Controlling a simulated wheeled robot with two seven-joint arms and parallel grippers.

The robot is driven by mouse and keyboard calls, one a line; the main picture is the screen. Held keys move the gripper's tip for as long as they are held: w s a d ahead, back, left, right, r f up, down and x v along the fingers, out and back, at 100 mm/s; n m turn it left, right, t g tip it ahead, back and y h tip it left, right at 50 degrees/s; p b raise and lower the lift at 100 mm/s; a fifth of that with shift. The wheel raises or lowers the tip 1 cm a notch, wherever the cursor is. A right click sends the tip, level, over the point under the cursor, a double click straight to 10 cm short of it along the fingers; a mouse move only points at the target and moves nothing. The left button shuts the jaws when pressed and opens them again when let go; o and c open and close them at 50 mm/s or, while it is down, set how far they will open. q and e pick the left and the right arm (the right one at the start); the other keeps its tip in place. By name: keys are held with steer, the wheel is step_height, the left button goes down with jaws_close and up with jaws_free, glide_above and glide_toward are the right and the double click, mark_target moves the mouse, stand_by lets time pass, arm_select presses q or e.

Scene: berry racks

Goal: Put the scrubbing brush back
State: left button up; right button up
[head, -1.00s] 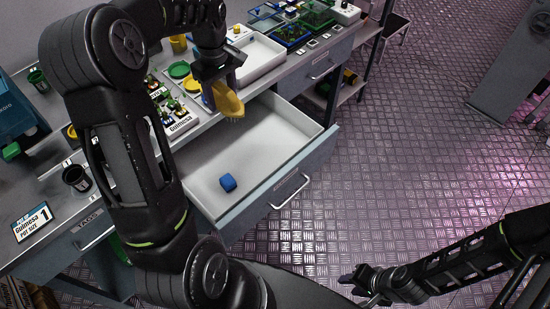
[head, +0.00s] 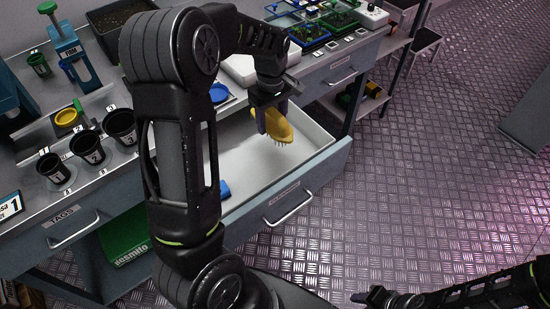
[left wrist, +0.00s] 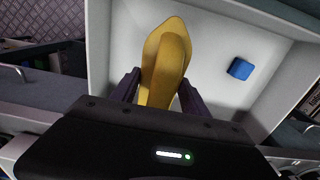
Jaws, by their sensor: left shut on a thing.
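The scrubbing brush (head: 278,125) is yellow with pale bristles underneath. My left gripper (head: 272,118) is shut on it and holds it above the open drawer (head: 255,173), toward the drawer's far right part. In the left wrist view the brush (left wrist: 165,62) sits between the two dark fingers (left wrist: 160,92), with the drawer's white floor below. A blue block (head: 223,189) lies in the drawer, partly hidden by my left arm; it shows whole in the left wrist view (left wrist: 240,68). My right arm's end (head: 385,299) is at the bottom edge, and its fingers are unclear.
Black pots (head: 88,146) and a blue tool stand (head: 72,48) are on the counter at left. Seedling trays (head: 335,22) stand at the back. A stool (head: 424,45) stands at the upper right. The metal floor (head: 400,160) at right is clear.

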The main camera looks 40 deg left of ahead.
arm_select(q)
steer(key=shift+f, duration=0.4)
step_height(320, 180, down, 6)
steer(key=shift+p, duration=0.3)
steer(key=shift+f, duration=0.1)
steer(key=shift+f, duration=1.75)
steer(key=shift+f, duration=0.2)
steer(key=o, duration=1.3)
steer(key=shift+r, duration=0.1)
step_height(320, 180, up, 12)
steer(key=shift+r, duration=0.1)
